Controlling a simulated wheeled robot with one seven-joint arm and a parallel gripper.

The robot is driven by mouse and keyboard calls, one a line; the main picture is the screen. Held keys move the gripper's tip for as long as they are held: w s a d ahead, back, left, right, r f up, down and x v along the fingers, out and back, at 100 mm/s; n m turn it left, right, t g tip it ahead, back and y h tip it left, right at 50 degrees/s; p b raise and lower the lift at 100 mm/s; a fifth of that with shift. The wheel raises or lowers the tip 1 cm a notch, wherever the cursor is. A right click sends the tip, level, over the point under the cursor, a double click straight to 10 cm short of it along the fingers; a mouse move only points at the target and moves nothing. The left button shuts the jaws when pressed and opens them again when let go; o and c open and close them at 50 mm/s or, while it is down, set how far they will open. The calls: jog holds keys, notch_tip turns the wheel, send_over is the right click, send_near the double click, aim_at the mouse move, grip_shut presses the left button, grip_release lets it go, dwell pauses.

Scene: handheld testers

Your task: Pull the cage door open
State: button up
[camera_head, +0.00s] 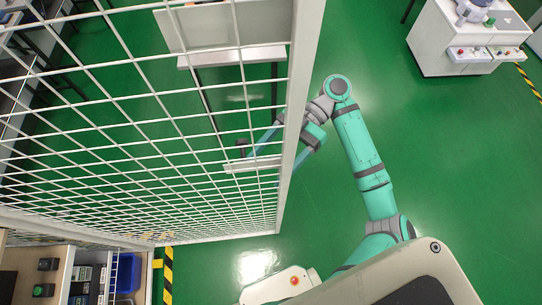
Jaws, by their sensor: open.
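The cage door (299,75) is a pale frame with white wire mesh, filling the left and centre of the view. Its right-hand upright runs from the top edge down to the lower middle. A short pale plate (252,164) sits on the mesh near that upright. My gripper (283,151) is at the upright, reached from the right by my teal arm. It is open, with one bluish finger showing through the mesh and the other to the right of the upright. Whether either finger touches the door cannot be told. Any handle is not clearly visible.
A white cabinet (455,45) with a device on top stands at the upper right. Shelves with small testers (45,265) and a blue bin are at the lower left. A table (235,58) shows behind the mesh. Green floor right of my arm is clear.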

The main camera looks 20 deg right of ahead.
jog(key=r+g, duration=0.1)
jog(key=r, duration=0.1)
jog(key=s+r+n+y, duration=0.1)
jog(key=r, duration=0.2)
jog(key=s+a+r+n+g+y, duration=0.1)
jog(key=r, duration=0.1)
jog(key=shift+r+g, duration=0.3)
jog(key=f+t, duration=0.1)
jog(key=f, duration=0.1)
jog(key=w+f+m+h, duration=0.1)
jog(key=f, duration=0.1)
jog(key=w+f+m+t+h, duration=0.1)
jog(key=f, duration=0.2)
jog(key=shift+d+f+t, duration=0.1)
jog(key=shift+d+t, duration=0.15)
jog(key=shift+t, duration=0.05)
jog(key=shift+c, duration=1.8)
jog(key=shift+w+d, duration=0.2)
jog(key=shift+w, duration=0.15)
jog(key=shift+c, duration=1.4)
jog(key=w+d, duration=0.5)
jog(key=w, duration=0.5)
jog(key=shift+d+f, duration=0.15)
jog(key=shift+d, duration=0.1)
jog(key=shift+w+a, duration=0.1)
